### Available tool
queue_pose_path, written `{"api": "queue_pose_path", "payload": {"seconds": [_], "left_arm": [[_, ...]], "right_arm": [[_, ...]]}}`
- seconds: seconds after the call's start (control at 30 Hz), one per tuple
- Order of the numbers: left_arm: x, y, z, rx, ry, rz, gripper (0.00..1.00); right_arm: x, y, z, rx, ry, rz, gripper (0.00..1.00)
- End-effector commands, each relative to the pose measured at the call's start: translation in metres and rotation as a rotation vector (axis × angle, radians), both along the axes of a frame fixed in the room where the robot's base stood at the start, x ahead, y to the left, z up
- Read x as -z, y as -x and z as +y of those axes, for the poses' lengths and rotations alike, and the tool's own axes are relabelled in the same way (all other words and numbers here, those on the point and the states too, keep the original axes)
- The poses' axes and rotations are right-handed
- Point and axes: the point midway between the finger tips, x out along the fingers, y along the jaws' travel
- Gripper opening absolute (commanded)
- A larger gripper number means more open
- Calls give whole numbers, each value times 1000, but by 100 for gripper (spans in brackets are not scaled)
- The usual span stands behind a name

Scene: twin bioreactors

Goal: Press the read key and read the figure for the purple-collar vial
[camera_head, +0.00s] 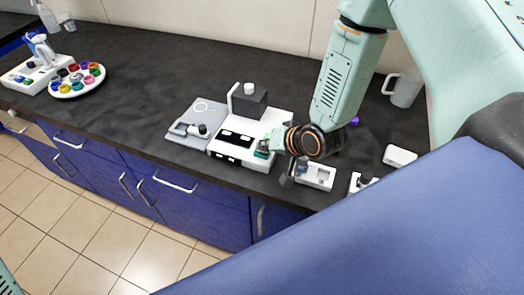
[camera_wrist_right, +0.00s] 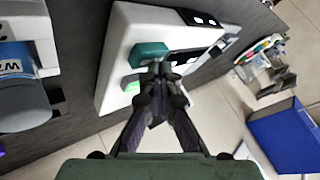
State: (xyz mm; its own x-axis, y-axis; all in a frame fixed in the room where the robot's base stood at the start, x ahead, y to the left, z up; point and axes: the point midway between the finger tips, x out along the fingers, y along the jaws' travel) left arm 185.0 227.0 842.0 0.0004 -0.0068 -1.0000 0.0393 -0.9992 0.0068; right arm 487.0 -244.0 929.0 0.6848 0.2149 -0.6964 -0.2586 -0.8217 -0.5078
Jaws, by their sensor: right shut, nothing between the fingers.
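A white instrument (camera_head: 285,122) with black panels stands on the counter, and it also shows in the wrist view (camera_wrist_right: 118,55). A teal key (camera_wrist_right: 150,52) sits on its top, with a lit green patch (camera_wrist_right: 132,86) beside it. My right gripper (camera_wrist_right: 160,72) is shut and empty, its fingertips over the key's near edge; contact cannot be told. In the head view my wrist partly hides this end of the instrument. No figure is readable on the panels. A small purple thing (camera_head: 354,121) shows behind my right arm; whether it is a vial collar cannot be told. My left gripper is out of view.
A grey plate (camera_head: 187,133) lies left of the instrument. A round white tray (camera_head: 76,92) of coloured caps stands far left. Small white units (camera_head: 318,176) and a pale jug (camera_head: 404,88) are on the right. The dark counter between tray and plate is clear.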

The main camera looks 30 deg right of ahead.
Motion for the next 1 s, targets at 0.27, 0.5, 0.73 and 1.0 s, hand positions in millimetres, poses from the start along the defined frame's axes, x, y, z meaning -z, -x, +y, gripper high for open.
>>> {"api": "queue_pose_path", "payload": {"seconds": [0.27,0.5,0.73,1.0], "left_arm": [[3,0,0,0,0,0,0],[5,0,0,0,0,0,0],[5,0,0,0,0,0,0],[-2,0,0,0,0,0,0]], "right_arm": [[4,0,0,0,0,0,0],[6,0,0,0,0,0,0],[6,0,0,-1,0,1,0],[-2,0,0,-1,0,1,0]]}}
